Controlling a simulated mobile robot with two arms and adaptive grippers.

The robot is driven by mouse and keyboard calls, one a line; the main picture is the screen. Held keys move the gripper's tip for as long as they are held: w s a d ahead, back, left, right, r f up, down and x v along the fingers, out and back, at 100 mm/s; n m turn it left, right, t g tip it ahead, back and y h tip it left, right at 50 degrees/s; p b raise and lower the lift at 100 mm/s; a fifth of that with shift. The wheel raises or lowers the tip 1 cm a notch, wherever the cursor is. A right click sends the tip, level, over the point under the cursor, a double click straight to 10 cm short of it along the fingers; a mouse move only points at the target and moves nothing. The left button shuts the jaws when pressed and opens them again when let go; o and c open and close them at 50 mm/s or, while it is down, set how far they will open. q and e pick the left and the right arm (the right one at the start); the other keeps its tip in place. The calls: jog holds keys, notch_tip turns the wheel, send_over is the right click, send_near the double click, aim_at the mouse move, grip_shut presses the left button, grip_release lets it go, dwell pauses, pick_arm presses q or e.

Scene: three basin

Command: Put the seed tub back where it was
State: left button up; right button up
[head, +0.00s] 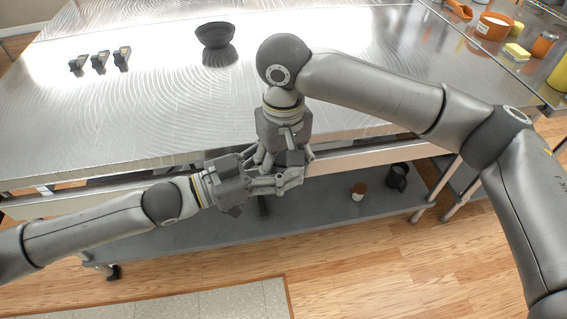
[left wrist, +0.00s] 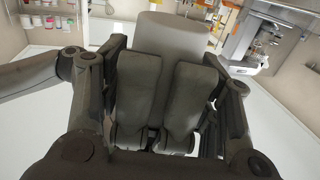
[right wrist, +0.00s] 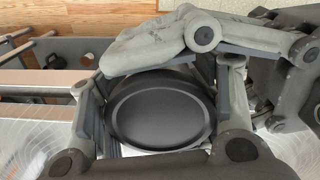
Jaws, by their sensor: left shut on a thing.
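The tub, seen as a dark round disc (right wrist: 160,108) in the right wrist view, lies between the spread fingers of my right gripper (right wrist: 160,125). In the head view a small dark part of it (head: 290,158) shows between the two hands. My left gripper (head: 285,177) reaches in from the left and is shut on it; its fingers also cross the top of the right wrist view. My right gripper (head: 285,155) points down around the same spot at the table's front edge. Whether its fingers press on the tub cannot be told. The left wrist view hides most of it behind fingers.
The steel table (head: 150,110) is mostly clear. A black bowl (head: 215,35) and three small black items (head: 100,62) stand toward the back. A brown-topped jar (head: 358,190) and a dark mug (head: 397,177) stand on the lower shelf (head: 330,215). A side counter holds a yellow sponge (head: 516,52).

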pick_arm(q)
jog(key=o, duration=1.2)
jog(key=shift+a, duration=0.1)
